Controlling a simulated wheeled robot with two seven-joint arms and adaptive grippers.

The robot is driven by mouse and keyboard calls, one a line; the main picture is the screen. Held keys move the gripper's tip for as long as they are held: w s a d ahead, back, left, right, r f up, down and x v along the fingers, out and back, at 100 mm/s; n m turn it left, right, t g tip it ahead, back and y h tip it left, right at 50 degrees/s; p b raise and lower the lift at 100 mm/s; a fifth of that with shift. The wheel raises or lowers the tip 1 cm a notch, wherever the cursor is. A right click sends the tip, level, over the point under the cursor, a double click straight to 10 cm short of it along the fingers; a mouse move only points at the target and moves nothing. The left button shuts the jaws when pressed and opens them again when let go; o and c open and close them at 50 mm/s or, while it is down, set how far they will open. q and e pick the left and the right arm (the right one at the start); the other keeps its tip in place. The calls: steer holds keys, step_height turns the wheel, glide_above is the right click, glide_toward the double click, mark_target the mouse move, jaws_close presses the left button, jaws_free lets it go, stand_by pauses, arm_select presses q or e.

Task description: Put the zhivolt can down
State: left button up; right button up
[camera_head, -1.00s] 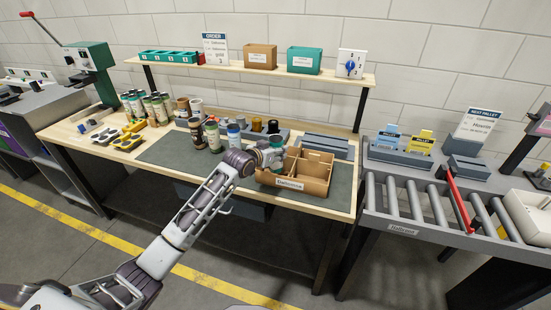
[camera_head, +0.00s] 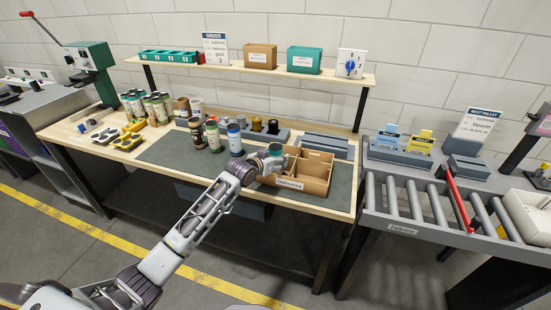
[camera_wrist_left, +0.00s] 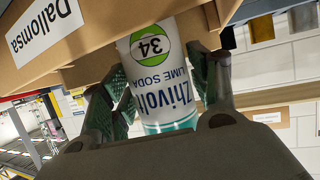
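The zhivolt can (camera_wrist_left: 158,65) is white and teal with a green "34" badge and "Zhivolt Lime Soda" lettering. My left gripper (camera_wrist_left: 162,85) has its fingers on both sides of the can, apparently touching it. In the head view the can (camera_head: 275,149) is at the left end of the open brown carton (camera_head: 317,187), at about rim height. The left gripper (camera_head: 270,160) reaches it from the front left. I cannot tell whether the can's base touches the carton floor. My right gripper is not in view.
A dark mat (camera_head: 165,152) covers part of the wooden table. Several cans, including a blue-topped one (camera_head: 234,138), stand left of the carton. Grey holders (camera_head: 325,146) stand behind it. A roller conveyor (camera_head: 420,205) is at the right.

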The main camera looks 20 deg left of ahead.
arm_select(q)
steer(key=shift+o, duration=0.5)
steer(key=shift+r, duration=0.2)
steer(key=v, duration=1.2)
steer(key=shift+o, duration=0.5)
steer(key=shift+a, duration=0.1)
stand_by(1.3)
